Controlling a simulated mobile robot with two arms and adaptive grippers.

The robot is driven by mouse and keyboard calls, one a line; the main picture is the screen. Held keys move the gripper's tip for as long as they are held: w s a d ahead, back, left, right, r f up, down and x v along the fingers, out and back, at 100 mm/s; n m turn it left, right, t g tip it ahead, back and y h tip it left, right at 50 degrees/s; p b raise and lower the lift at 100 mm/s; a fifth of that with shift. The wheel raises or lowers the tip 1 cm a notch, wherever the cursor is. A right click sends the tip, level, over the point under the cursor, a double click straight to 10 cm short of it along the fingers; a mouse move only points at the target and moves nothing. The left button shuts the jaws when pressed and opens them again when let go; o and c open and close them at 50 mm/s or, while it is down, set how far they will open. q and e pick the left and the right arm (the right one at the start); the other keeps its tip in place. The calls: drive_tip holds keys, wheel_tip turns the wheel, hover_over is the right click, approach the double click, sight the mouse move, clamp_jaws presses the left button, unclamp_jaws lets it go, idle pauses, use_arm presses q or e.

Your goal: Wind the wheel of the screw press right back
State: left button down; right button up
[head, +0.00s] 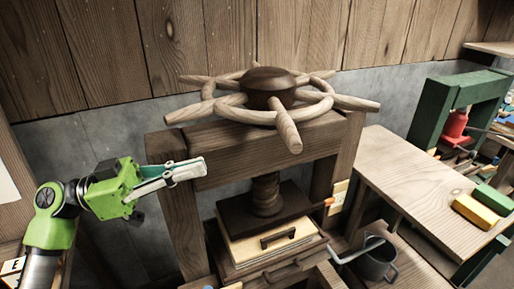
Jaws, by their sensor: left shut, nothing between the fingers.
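The wooden wheel (289,131) with several handle spokes lies flat on top of the screw press, around a dark hub. The press has a thick wooden crossbeam (250,150) on two posts. Its wooden screw (266,194) runs down to a dark pressing plate (258,222), which sits on or just above a pale box-like block; I cannot tell whether they touch. My left gripper (203,166) is shut and empty, in front of the left end of the crossbeam and below the wheel's left spokes. It appears apart from the wheel. My right gripper is out of view.
A wooden bench (412,180) stands to the right, with a yellow block (476,212) and a green block (493,199). A green frame (455,105) stands behind the bench. A plank wall is close behind the wheel.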

use_arm(q)
drive_tip(key=p, duration=0.8)
approach(300, 150)
drive_tip(key=d, duration=0.1)
drive_tip(key=w+d+r, duration=0.1)
drive_tip(key=w+d, duration=0.1)
drive_tip(key=shift+w+r, duration=0.1)
drive_tip(key=shift+r, duration=0.2)
drive_tip(key=shift+p+x, duration=0.35)
drive_tip(key=shift+x, duration=0.4)
drive_tip(key=shift+f, duration=0.25)
drive_tip(key=d+t+b, duration=0.1)
drive_tip(key=d, duration=0.1)
drive_tip(key=d+n+t+b, duration=0.1)
drive_tip(key=d, duration=0.1)
drive_tip(key=d+t+b, duration=0.1)
drive_tip(key=d, duration=0.2)
drive_tip(key=shift+w+d+n+y, duration=0.15)
drive_tip(key=shift+w+n+y, duration=0.15)
drive_tip(key=shift+n+y, duration=0.1)
